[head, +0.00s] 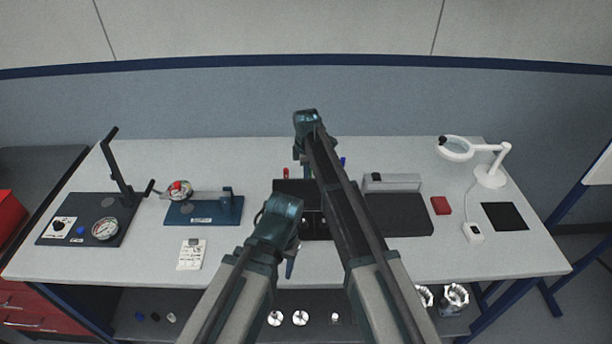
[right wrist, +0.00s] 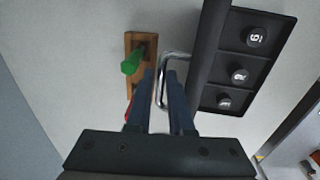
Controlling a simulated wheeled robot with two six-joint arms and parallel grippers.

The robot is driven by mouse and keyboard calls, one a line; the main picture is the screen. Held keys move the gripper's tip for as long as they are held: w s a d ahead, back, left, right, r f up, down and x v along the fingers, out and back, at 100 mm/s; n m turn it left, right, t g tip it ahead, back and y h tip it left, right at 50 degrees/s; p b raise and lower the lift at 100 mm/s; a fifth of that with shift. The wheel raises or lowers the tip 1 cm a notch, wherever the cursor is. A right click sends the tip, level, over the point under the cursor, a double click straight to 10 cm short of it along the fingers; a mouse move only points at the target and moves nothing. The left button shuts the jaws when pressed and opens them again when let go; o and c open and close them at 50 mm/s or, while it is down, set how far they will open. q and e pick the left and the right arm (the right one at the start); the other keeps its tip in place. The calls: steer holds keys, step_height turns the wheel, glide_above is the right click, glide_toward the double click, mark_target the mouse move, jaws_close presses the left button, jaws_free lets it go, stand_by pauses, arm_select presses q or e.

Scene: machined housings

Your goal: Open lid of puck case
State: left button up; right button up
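The black puck case (head: 316,226) stands mid-table, partly hidden by my arms. Its lid (head: 284,187) stands raised at the back; in the right wrist view the lid (right wrist: 208,52) shows nearly edge-on. Numbered round pucks (right wrist: 239,75) sit in the case's compartments. A bent metal handle (right wrist: 160,92) is on the lid's far side. My right gripper (right wrist: 162,76) is around the handle, one finger on each side, with a narrow gap between the fingers. My left gripper (head: 289,268) hangs in front of the case; its fingers are largely hidden.
A wooden rack (right wrist: 129,42) with a green peg (right wrist: 132,62) lies close to my right gripper. A blue fixture (head: 205,211) and lever stand (head: 78,236) are on the left. A grey-black box (head: 400,215), red block (head: 440,205) and magnifier lamp (head: 490,178) are on the right.

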steer(key=o, duration=0.3)
steer(key=shift+w, duration=0.1)
steer(key=shift+r, duration=0.1)
steer(key=r+p, duration=0.9)
steer(key=s+r+p, duration=0.1)
steer(key=r+p, duration=0.3)
steer(key=shift+r+p, duration=0.3)
steer(key=shift+p, duration=0.1)
steer(key=shift+f, duration=0.1)
